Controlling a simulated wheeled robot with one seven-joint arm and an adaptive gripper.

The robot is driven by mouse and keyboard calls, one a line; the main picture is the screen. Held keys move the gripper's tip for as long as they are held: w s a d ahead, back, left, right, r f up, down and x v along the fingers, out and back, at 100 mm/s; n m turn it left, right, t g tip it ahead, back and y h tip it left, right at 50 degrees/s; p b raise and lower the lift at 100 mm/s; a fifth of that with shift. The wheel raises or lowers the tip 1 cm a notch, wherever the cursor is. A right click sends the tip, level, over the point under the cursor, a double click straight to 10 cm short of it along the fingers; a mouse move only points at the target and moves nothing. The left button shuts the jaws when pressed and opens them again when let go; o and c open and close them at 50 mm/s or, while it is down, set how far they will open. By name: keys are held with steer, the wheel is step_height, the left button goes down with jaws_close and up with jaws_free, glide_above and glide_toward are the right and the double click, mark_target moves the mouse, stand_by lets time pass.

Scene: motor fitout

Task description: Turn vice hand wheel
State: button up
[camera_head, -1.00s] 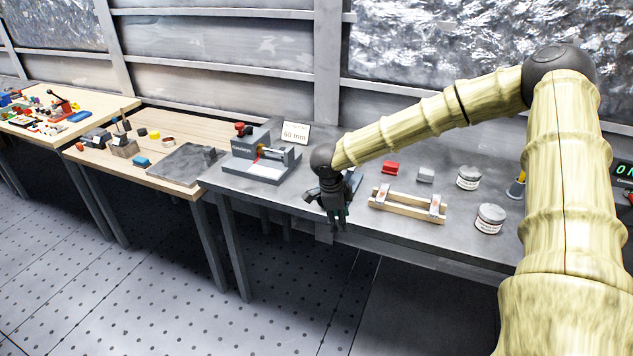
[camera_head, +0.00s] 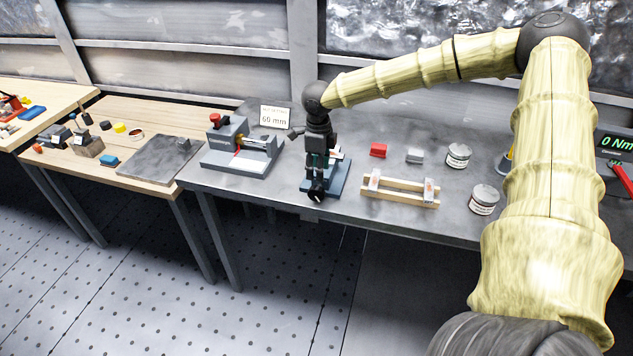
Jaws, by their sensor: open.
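A small blue-grey device that looks like the vice (camera_head: 339,178) sits at the front of the grey bench, mostly hidden behind my gripper. My black gripper (camera_head: 316,180) points down over its left and front side. A dark round shape shows at the fingertips, by the bench's front edge. I cannot tell whether it is the hand wheel or part of my fingers, nor whether the fingers touch the vice. My gripper is open, with nothing seen held in it.
Left of the vice stands a grey fixture (camera_head: 222,158) with a red knob and a "60 mm" sign (camera_head: 275,117).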

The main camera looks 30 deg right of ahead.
mark_target(315, 187)
steer(key=f, duration=0.1)
steer(key=w+f, duration=0.1)
steer(key=f, duration=0.1)
steer(key=w+f+p, duration=0.1)
steer(key=shift+w+a+f, duration=0.1)
steer(key=shift+a+f, duration=0.15)
steer(key=shift+f, duration=0.05)
steer(key=shift+s+d+f+p, duration=0.1)
steer(key=shift+s+f+p, duration=0.1)
steer(key=shift+f, duration=0.2)
steer(key=shift+s+d+f+p, duration=0.1)
steer(key=shift+f+p, duration=0.1)
steer(key=shift+f, duration=0.15)
steer(key=shift+s+f, duration=0.2)
steer(key=shift+s, duration=0.05)
steer(key=shift+s+f, duration=0.1)
steer(key=shift+f, duration=0.15)
steer(key=shift+w+a+f+p, duration=0.1)
steer(key=shift+w+f+p, duration=0.25)
steer(key=shift+f, duration=0.3)
steer(key=shift+s+r, duration=0.1)
steer(key=shift+s, duration=0.1)
steer(key=shift+w, duration=0.1)
jaws_close()
